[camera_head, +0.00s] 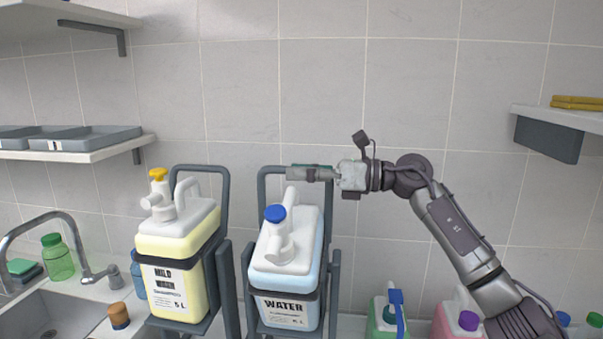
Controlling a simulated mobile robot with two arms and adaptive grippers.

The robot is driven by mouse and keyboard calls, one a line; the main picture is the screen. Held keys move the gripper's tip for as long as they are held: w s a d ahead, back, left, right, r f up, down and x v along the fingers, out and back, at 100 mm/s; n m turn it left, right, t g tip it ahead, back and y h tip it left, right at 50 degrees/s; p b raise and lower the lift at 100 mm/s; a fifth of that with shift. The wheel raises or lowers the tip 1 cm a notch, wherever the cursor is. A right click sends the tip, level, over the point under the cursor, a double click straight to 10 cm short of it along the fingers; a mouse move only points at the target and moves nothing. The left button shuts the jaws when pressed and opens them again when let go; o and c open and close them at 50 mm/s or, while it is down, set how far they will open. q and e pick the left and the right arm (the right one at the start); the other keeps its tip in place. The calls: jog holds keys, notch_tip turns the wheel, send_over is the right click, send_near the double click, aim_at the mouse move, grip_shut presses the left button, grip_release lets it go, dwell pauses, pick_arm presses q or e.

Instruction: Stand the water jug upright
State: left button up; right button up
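The water jug (286,267) is white at the top and pale blue below, with a blue cap and a "WATER" label. It sits in a dark grey cradle (333,262) at the middle of the head view. Its top faces toward me, and it looks tipped forward, though the exact angle is hard to tell. My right gripper (294,172) reaches in from the right, level, with its fingers pointing left at the cradle's top bar, above and behind the jug's handle. Whether it touches the bar or how far its fingers are apart is unclear. My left gripper is not in view.
A yellow "MILD WASH" jug (178,255) stands in a similar cradle on the left. A sink (60,315) and a green bottle (57,257) are further left. Shelves (565,118) flank both sides.

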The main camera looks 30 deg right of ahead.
jog(key=shift+d, duration=0.1)
jog(key=shift+s+d+f, duration=0.1)
jog(key=shift+s+d, duration=0.1)
jog(key=shift+d, duration=0.05)
jog(key=v, duration=1.1)
jog(key=shift+s+d, duration=0.1)
